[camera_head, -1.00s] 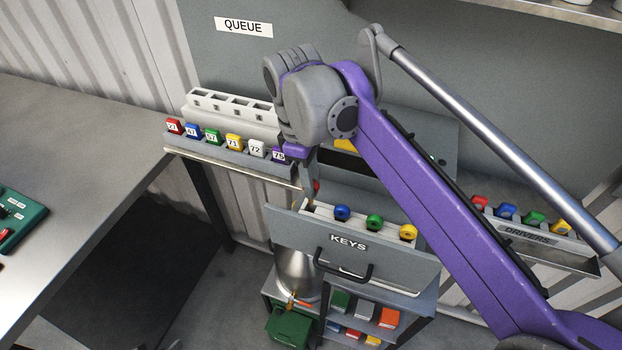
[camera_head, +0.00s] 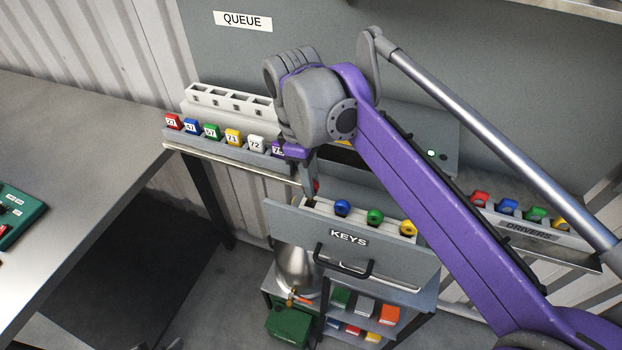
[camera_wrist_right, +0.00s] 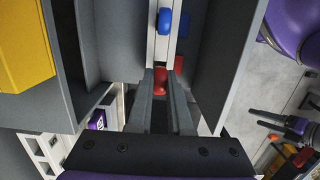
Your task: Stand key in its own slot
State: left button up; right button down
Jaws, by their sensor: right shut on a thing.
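My right gripper (camera_head: 311,192) is over the left end of the open drawer marked KEYS (camera_head: 300,232), with its fingers pointing down. It is shut on a red key (camera_wrist_right: 161,80), which shows between the fingertips in the right wrist view and only as a sliver in the head view. The red key is at the end of the white slotted rack (camera_head: 358,221), in line with a blue key (camera_head: 342,207), a green key (camera_head: 375,216) and a yellow key (camera_head: 408,228). Its lower end is hidden, so I cannot tell how deep it sits.
A rail of numbered coloured tags (camera_head: 233,137) is behind on the left, below a white slotted block (camera_head: 228,103). The DRIVERS tray (camera_head: 529,232) is on the right. A steel table (camera_head: 70,150) fills the left. A shelf unit (camera_head: 400,318) stands below the drawer.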

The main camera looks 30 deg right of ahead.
jog(key=shift+f, duration=0.65)
jog(key=shift+f+b, duration=0.1)
jog(key=shift+b, duration=0.2)
jog(key=shift+f, duration=0.5)
jog(key=shift+f+b, duration=0.2)
jog(key=shift+b, duration=0.1)
jog(key=shift+f, duration=0.35)
jog(key=c, duration=0.8)
grip_release()
jog(key=shift+o, duration=0.2)
